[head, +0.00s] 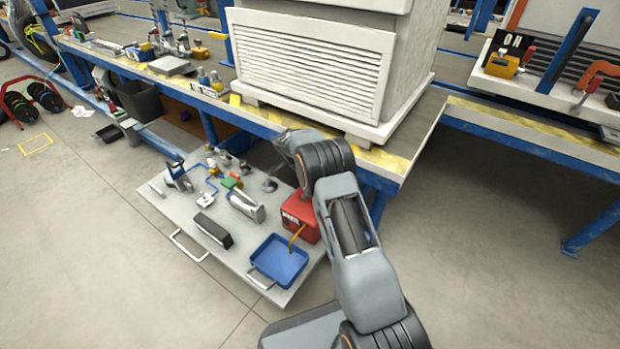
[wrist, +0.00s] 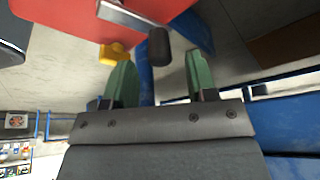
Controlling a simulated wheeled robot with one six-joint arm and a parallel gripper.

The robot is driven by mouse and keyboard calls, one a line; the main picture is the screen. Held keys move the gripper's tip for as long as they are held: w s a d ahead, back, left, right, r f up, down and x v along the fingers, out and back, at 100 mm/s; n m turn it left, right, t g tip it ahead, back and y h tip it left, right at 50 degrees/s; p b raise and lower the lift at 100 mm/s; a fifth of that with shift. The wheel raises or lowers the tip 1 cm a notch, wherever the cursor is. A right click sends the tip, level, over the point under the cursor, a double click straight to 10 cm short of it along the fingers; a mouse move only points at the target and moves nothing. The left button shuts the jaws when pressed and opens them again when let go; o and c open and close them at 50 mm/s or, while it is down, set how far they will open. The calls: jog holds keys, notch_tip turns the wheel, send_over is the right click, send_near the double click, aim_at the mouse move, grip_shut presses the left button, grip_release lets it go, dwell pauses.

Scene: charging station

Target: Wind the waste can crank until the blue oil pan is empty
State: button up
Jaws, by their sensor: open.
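The blue oil pan (head: 278,262) lies on a grey panel, with a yellow hose (head: 297,236) running from it to the red waste can (head: 302,217). The pan's oil level cannot be made out. In the wrist view the red can's wall (wrist: 70,14) is at the top. A metal crank arm (wrist: 132,17) there ends in a dark crank handle (wrist: 159,47). My gripper (wrist: 159,62) is open, its green fingers either side of the handle's line in the picture. The handle appears just beyond the fingertips; contact cannot be told. In the head view my arm hides the crank and fingers.
The grey panel (head: 160,207) also carries a black block (head: 213,230), blue piping and several fittings. A workbench (head: 400,165) with a large white louvred cabinet (head: 310,65) stands directly above and behind.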

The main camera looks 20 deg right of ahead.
jog(key=p+v, duration=0.3)
jog(key=v, duration=0.8)
jog(key=shift+p, duration=0.35)
jog(key=shift+s, duration=0.1)
jog(key=s+r+n+t+y+p, duration=0.1)
jog(key=s+r+n+p, duration=0.2)
jog(key=s+r+p, duration=0.55)
jog(key=s+a+r+n+p, duration=0.15)
jog(key=r+p, duration=0.35)
jog(key=r, duration=0.9)
jog(key=s+r+n+t+y+p, duration=0.1)
jog(key=s+r+n+p, duration=0.4)
jog(key=r, duration=0.6)
jog(key=s+a+r+n+t+y+p, duration=0.1)
jog(key=s+r+n+p, duration=0.7)
jog(key=s+r+p, duration=0.9)
jog(key=shift+s+a+r+t+y+p, duration=0.3)
jog(key=shift+s+r+y+p, duration=0.1)
jog(key=shift+r+y+p, duration=0.25)
jog(key=shift+s+a+n, duration=0.15)
jog(key=shift+s+n, duration=0.1)
jog(key=shift+s, duration=0.05)
